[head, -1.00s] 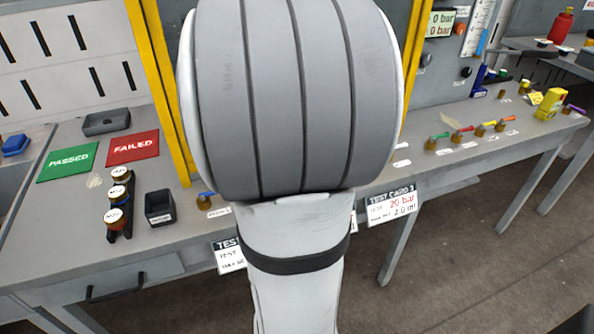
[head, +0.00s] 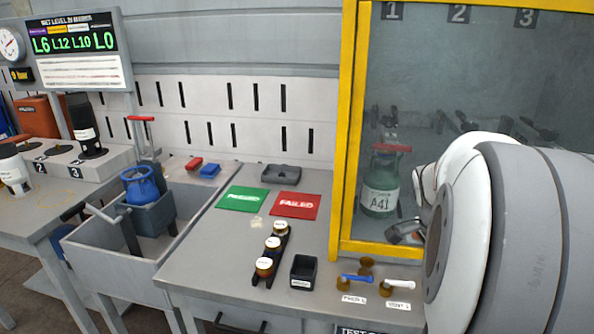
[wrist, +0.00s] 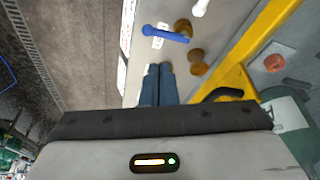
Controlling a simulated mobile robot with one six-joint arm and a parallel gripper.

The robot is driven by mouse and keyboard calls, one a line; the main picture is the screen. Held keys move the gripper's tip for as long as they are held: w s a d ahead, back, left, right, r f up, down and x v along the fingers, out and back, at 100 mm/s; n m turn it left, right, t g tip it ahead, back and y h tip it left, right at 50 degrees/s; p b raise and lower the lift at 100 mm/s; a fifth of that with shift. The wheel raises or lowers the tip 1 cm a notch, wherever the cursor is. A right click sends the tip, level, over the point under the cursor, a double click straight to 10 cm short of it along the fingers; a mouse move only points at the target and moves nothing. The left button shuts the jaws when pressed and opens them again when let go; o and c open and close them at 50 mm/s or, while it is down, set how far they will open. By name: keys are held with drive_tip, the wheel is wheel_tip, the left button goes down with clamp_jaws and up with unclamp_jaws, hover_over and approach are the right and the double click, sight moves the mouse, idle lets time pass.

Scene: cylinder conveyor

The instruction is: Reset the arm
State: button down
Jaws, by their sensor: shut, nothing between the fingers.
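My arm fills the right side of the head view, its big grey joint in front of the yellow-framed cabinet. In the wrist view my gripper (wrist: 159,68) shows two dark blue fingers lying side by side, shut and empty. The fingertips point toward a valve with a blue lever (wrist: 168,34), apart from it in the picture. That blue lever (head: 357,278) also shows in the head view on the bench's front edge, beside a white lever (head: 398,283).
The yellow frame (head: 345,150) encloses a green cylinder labelled A41 (head: 380,185). On the bench lie a green PASSED mat (head: 242,198), a red FAILED mat (head: 296,206), a rack of capped parts (head: 272,252) and a black bin (head: 303,270). A sink (head: 110,245) holds a blue cylinder (head: 140,185).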

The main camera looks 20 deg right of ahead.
drive_tip(key=s+a+r+n+t+y+p, duration=0.1)
drive_tip(key=a+r+n+p, duration=0.2)
drive_tip(key=a+n, duration=0.3)
drive_tip(key=s+a+r+n+t+y+p, duration=0.1)
drive_tip(key=a+r+n+p, duration=0.3)
drive_tip(key=a+n, duration=0.3)
drive_tip(key=s+a+r+n+t+y+p, duration=0.1)
drive_tip(key=a+r+n+p, duration=0.3)
drive_tip(key=a, duration=0.9)
drive_tip(key=shift+a+n+y+p, duration=0.35)
drive_tip(key=shift+n+p, duration=0.4)
drive_tip(key=shift+n, duration=0.45)
